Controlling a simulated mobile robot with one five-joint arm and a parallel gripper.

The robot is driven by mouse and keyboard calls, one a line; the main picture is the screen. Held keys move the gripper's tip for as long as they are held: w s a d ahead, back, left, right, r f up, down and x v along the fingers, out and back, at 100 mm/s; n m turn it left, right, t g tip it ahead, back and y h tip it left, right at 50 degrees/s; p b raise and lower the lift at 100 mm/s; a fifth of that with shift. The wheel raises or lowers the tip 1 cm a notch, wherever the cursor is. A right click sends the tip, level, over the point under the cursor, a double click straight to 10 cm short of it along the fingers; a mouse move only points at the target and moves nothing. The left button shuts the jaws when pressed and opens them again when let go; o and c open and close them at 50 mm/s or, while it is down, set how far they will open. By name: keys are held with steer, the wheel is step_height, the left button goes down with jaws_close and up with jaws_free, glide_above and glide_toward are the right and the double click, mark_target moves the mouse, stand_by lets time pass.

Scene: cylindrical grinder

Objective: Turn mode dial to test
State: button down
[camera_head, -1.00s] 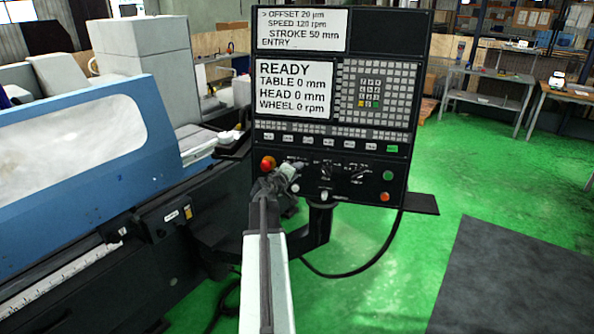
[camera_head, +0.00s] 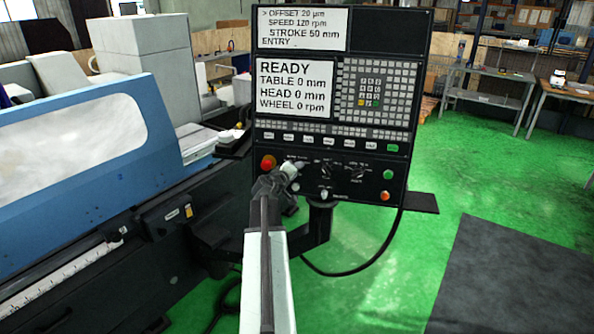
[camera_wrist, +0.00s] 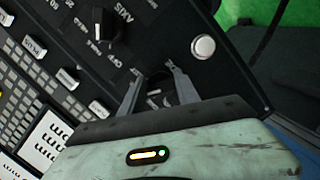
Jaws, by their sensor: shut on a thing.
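The control panel (camera_head: 262,215) stands upright in the head view, with a row of dark dials below its keys. My gripper (camera_head: 291,168) is at the left end of that row and covers the dial there. In the wrist view my gripper (camera_wrist: 155,74) has its two fingers on either side of a dark dial (camera_wrist: 158,86), shut on it. This appears to be the mode dial, but its label and pointer are mostly hidden, so I cannot read its setting. The screen (camera_head: 296,88) reads READY.
Two more dials, a middle one (camera_head: 326,170) and a right one (camera_head: 358,173), sit to the right. A red-orange button (camera_head: 267,162) is close on the left. A white button (camera_wrist: 203,46) is near the fingers in the wrist view. The blue grinder cover (camera_head: 85,155) is left.

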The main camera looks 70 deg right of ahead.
steer(key=shift+s+d, duration=0.1)
stand_by(0.8)
steer(key=c, duration=0.9)
jaws_free()
steer(key=shift+s+r, duration=0.1)
steer(key=shift+r, duration=0.05)
steer(key=p+v, duration=0.2)
steer(key=v, duration=0.5)
steer(key=shift+a, duration=0.45)
